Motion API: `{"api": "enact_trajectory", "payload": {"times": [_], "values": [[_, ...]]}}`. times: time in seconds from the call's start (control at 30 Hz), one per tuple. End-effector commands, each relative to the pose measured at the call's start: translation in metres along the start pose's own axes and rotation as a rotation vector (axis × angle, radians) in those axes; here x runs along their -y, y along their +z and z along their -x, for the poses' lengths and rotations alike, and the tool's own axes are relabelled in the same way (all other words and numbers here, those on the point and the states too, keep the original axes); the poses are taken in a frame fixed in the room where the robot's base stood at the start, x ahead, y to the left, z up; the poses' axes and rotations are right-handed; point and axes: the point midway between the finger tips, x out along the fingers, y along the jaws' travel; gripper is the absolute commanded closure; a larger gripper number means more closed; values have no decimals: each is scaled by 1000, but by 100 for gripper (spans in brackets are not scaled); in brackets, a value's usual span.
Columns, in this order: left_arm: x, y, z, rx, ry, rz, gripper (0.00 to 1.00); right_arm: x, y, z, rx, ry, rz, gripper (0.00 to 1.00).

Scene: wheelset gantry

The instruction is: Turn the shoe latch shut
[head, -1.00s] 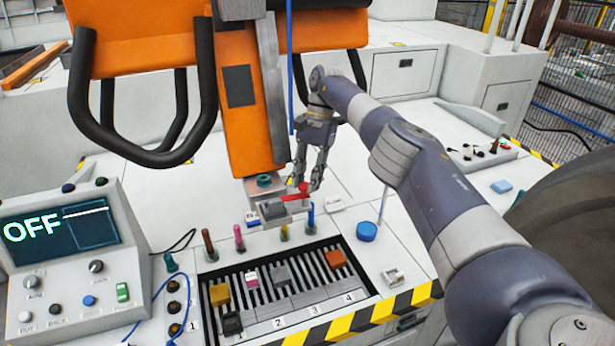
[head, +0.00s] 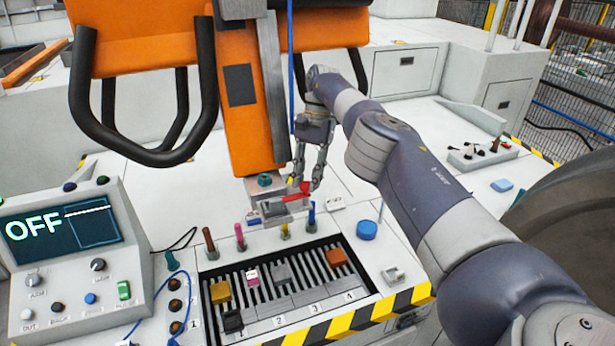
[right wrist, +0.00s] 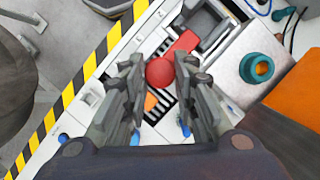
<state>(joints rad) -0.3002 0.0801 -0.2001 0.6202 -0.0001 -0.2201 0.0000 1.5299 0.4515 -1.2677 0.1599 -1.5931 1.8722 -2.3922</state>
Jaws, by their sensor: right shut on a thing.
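The shoe latch is a red lever with a round red knob (right wrist: 160,72). In the head view the red lever (head: 296,195) lies across the grey shoe holder (head: 270,208) at the foot of the orange column (head: 248,120). My right gripper (head: 304,184) reaches down at the knob end of the lever. In the right wrist view its two fingers (right wrist: 160,84) stand on either side of the knob, and it is shut on the knob. The contact itself is partly hidden. My left gripper is in neither view.
A slotted rack (head: 290,318) with coloured blocks lies in front of the column, and coloured pegs stand behind it. A control box (head: 85,295) reading OFF stands at left. A blue round cap (head: 366,230) sits at right. A blue cable hangs beside the column.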

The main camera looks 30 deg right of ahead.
Motion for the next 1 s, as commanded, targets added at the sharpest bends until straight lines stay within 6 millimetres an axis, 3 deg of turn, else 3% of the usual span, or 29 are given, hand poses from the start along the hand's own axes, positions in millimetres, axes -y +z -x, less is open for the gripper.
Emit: {"api": "enact_trajectory", "payload": {"times": [0.17, 0.2, 0.3, 1.0], "values": [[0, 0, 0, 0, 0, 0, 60, 0, 1, 0, 2, 1, 3, 97], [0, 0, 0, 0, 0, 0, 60, 0, 1, 0, 2, 1, 3, 69], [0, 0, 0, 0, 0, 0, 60, 0, 1, 0, 2, 1, 2, 52], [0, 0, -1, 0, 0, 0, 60, -1, -1, -1, 0, -5, -13, 52]]}}
